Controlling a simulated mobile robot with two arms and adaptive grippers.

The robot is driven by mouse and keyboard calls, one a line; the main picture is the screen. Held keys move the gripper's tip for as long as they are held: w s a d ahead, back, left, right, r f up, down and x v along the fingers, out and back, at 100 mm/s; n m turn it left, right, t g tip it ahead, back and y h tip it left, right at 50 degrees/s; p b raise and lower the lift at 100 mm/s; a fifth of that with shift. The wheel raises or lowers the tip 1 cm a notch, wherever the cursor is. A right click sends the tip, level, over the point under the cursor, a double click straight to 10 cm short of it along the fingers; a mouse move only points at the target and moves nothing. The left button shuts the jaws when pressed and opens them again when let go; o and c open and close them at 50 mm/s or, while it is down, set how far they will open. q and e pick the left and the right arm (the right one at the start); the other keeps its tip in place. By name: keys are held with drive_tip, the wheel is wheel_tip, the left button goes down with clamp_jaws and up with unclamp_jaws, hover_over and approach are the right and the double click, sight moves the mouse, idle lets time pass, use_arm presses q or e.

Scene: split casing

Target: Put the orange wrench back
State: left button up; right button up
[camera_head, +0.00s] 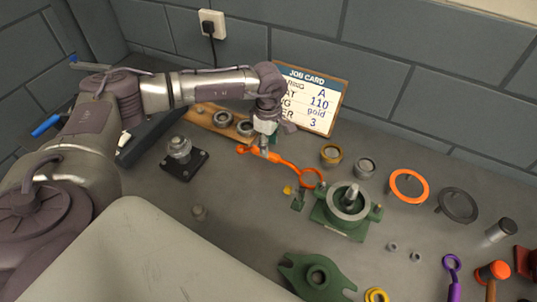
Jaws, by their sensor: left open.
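The orange wrench (286,163) lies on the grey bench, its open jaw end at the left and its ring end at the right beside the green casing half (345,224). My left gripper (264,146) points down over the left part of the wrench handle, with its fingers open. The gripper hides part of the handle, and I cannot tell whether the fingertips touch it. My right gripper is not in view.
A wooden strip with bearing rings (222,121) lies behind the wrench. A job card (312,100) leans at the wall. A black-based post (183,160) stands left. Rings, a purple wrench (453,276) and an orange-headed mallet (491,272) lie right.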

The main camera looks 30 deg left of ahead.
use_arm(q)
wheel_tip(320, 180, up, 7)
drive_tip(key=b, duration=0.1)
drive_tip(key=shift+f, duration=0.2)
idle(0.4)
drive_tip(key=shift+s, duration=0.1)
